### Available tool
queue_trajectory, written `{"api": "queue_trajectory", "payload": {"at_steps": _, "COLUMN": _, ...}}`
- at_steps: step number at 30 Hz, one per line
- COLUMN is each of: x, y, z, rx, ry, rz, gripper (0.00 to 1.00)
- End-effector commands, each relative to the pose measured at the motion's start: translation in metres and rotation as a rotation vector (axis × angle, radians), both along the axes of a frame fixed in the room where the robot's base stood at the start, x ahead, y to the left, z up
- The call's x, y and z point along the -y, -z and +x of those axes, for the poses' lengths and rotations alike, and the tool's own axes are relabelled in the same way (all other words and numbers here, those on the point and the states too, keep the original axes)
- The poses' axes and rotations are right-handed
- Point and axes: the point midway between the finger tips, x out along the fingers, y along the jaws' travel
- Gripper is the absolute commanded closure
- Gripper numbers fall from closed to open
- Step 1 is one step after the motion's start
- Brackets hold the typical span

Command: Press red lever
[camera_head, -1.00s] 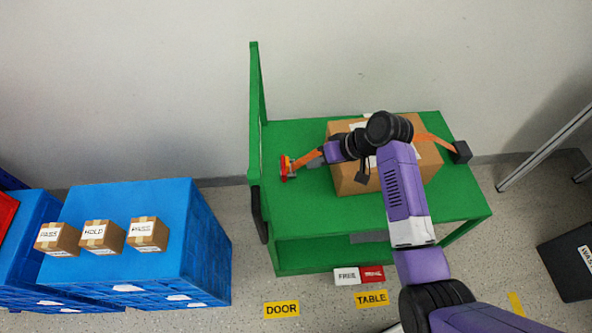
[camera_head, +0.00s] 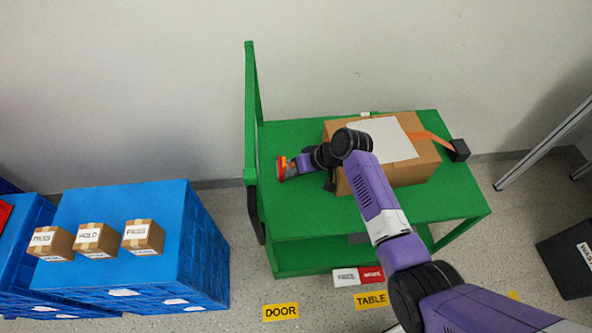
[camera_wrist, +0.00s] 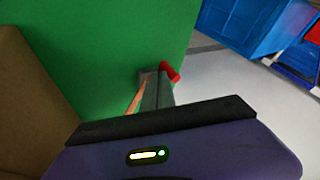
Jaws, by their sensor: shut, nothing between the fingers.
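The rotary switch with its red lever (camera_head: 282,168) stands near the left end of the green cart top. It has red and yellow parts. In the wrist view the red lever (camera_wrist: 170,73) shows just beyond and to the right of my fingertips. My gripper (camera_head: 291,167) is shut and empty, and its tips are at the switch. In the wrist view my gripper (camera_wrist: 152,78) points at it, with the fingers together. The fingers hide part of the switch, and I cannot tell whether they touch the lever.
A cardboard box (camera_head: 405,168) with a white sheet sits on the green cart (camera_head: 300,212). An orange strip runs over the box to a black block (camera_head: 460,150). The cart's upright green panel (camera_head: 251,110) rises at the left. Blue crates (camera_head: 165,215) carry small boxes.

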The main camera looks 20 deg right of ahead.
Motion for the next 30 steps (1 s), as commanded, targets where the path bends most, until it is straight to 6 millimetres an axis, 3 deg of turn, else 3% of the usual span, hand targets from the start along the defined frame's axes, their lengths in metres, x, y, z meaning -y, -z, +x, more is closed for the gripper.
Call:
{"api": "queue_trajectory", "payload": {"at_steps": 14, "x": -0.006, "y": -0.002, "z": -0.001, "rx": -0.001, "ry": 0.047, "rz": 0.001, "gripper": 1.0}}
{"api": "queue_trajectory", "payload": {"at_steps": 30, "x": -0.046, "y": -0.003, "z": 0.007, "rx": 0.001, "ry": 0.428, "rz": -0.001, "gripper": 1.0}}
